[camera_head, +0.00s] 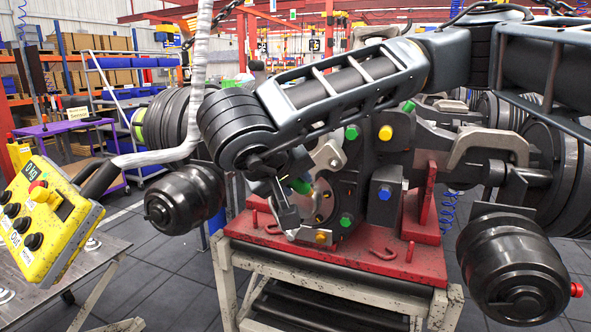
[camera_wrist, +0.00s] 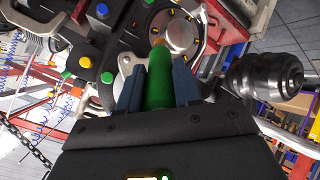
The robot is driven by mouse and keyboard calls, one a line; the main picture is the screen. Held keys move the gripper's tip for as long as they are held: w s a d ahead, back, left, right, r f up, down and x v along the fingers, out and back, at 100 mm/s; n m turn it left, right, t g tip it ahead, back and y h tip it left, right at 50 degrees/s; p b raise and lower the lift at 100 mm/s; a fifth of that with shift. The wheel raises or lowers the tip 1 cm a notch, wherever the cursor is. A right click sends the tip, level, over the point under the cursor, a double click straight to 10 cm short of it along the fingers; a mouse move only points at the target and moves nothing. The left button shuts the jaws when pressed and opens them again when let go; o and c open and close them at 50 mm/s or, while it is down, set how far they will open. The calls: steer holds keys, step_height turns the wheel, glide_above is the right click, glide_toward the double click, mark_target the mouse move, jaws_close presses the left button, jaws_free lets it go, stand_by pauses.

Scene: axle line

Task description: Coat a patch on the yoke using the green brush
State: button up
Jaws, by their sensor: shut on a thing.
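My gripper (camera_wrist: 159,88) is shut on the green brush (camera_wrist: 157,80), which sits between its two blue-grey fingers in the wrist view. In the head view my gripper (camera_head: 287,203) points down in front of the axle housing, with a bit of green brush (camera_head: 300,186) showing. My arm hides part of the flange there.
The axle's dark housing (camera_head: 366,183) has blue, green and yellow caps and rests on a red stand (camera_head: 345,263). Black air chambers (camera_head: 185,195) (camera_head: 514,263) stick out on both sides. A yellow control box (camera_head: 45,222) hangs at the left, over a grey table.

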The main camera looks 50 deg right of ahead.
steer(key=shift+s+d+r+h, duration=0.15)
steer(key=shift+r+h, duration=0.15)
steer(key=shift+r, duration=0.55)
steer(key=shift+w+d+p, duration=0.15)
steer(key=shift+w+d, duration=0.15)
steer(key=shift+d, duration=0.6)
steer(key=shift+w+d+p, duration=0.2)
steer(key=shift+w+d, duration=0.15)
steer(key=shift+d, duration=0.5)
steer(key=shift+w+d+p, duration=0.15)
steer(key=shift+w+d, duration=0.15)
steer(key=shift+d, duration=0.7)
steer(key=shift+w+d+b, duration=0.3)
steer(key=shift+d+b, duration=0.1)
steer(key=shift+d, duration=0.35)
steer(key=shift+w+r, duration=0.1)
steer(key=w+r, duration=0.1)
steer(key=w+a+r, duration=0.1)
steer(key=r, duration=0.1)
steer(key=shift+d, duration=0.1)
